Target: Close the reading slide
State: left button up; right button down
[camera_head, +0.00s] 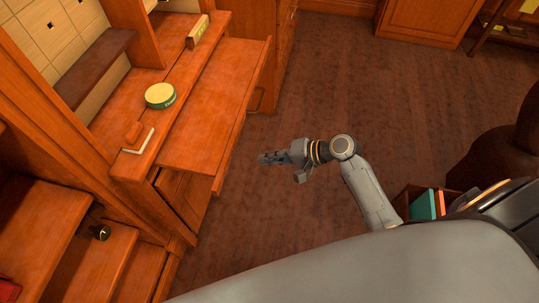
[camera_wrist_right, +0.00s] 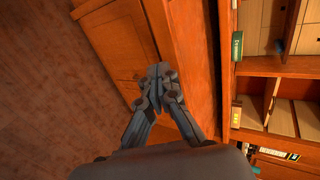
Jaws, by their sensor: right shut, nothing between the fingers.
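The reading slide (camera_head: 215,110) is a flat wooden board, pulled out from the cabinet below its counter. Its long front edge faces the open floor. It also shows in the right wrist view (camera_wrist_right: 194,50), running along the cabinet front. My right gripper (camera_head: 262,158) is shut and empty, out over the floor to the right of the slide's front edge and apart from it in the head view. In the right wrist view its closed fingers (camera_wrist_right: 158,75) point toward the cabinet and overlap the slide's edge; the gap cannot be judged. My left gripper is not in view.
On the counter behind the slide are a round green tin (camera_head: 160,96), a small box (camera_head: 197,31) and a pale-edged flat item (camera_head: 138,140). A dark-topped shelf (camera_head: 95,68) stands at the back. The brown floor (camera_head: 330,90) right of the slide is clear.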

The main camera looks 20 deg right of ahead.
aim_at(228, 160)
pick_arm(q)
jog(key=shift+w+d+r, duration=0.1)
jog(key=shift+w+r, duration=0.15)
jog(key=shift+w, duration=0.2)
pick_arm(e)
jog(key=shift+w+a+r+x, duration=0.1)
jog(key=shift+r+x, duration=0.2)
jog(key=shift+x, duration=1.25)
jog(key=shift+w+a+r+x, duration=0.15)
jog(key=shift+r+x, duration=0.1)
jog(key=shift+x, duration=1.3)
jog(key=shift+w+a+r+x, duration=0.1)
jog(key=shift+r+x, duration=0.2)
jog(key=shift+x, duration=1.2)
jog(key=shift+a, duration=0.1)
